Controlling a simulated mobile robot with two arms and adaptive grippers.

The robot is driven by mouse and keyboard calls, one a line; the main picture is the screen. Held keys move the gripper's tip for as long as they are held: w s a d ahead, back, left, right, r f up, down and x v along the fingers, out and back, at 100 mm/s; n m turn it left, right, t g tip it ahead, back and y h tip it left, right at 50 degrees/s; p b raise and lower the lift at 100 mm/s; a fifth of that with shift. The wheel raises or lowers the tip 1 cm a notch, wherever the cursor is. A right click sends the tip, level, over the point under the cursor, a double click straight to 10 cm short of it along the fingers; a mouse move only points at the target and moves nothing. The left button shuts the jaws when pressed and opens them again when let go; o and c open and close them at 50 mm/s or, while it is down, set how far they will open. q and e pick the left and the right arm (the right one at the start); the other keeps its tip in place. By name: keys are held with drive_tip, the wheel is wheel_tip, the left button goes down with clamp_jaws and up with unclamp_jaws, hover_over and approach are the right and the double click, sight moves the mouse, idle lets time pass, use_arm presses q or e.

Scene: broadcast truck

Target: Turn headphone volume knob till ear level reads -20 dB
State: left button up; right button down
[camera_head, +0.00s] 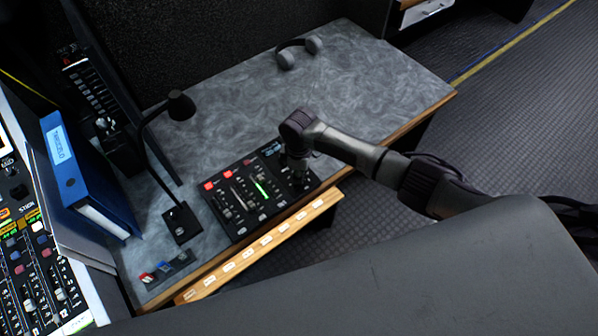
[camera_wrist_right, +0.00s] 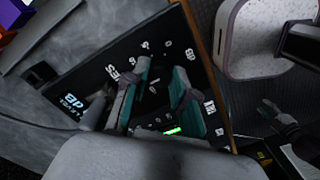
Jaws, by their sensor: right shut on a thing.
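A black control panel (camera_head: 238,222) with red buttons, small knobs and a lit green bar (camera_head: 262,189) lies on the grey desk. My right gripper (camera_head: 297,180) points down onto the panel's right end. In the right wrist view, my right gripper (camera_wrist_right: 155,98) has its two teal-padded fingers around a dark knob on the panel (camera_wrist_right: 205,62). The fingers hide most of the knob, and its pointer cannot be made out. White "dB" lettering (camera_wrist_right: 72,101) shows beside the left finger; I cannot read a level there. My left gripper is not in view.
Grey headphones (camera_head: 299,51) lie at the desk's back. A gooseneck microphone (camera_head: 181,106) arches left of the panel. A blue binder (camera_head: 78,170) stands farther left. A wooden strip with labels (camera_head: 262,245) runs along the front edge. The desk (camera_head: 370,75) is clear behind my right arm.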

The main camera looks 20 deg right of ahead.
drive_tip(key=c, duration=0.9)
unclamp_jaws()
drive_tip(key=shift+c, duration=0.2)
drive_tip(key=shift+r, duration=0.1)
wheel_tip(320, 180, up, 12)
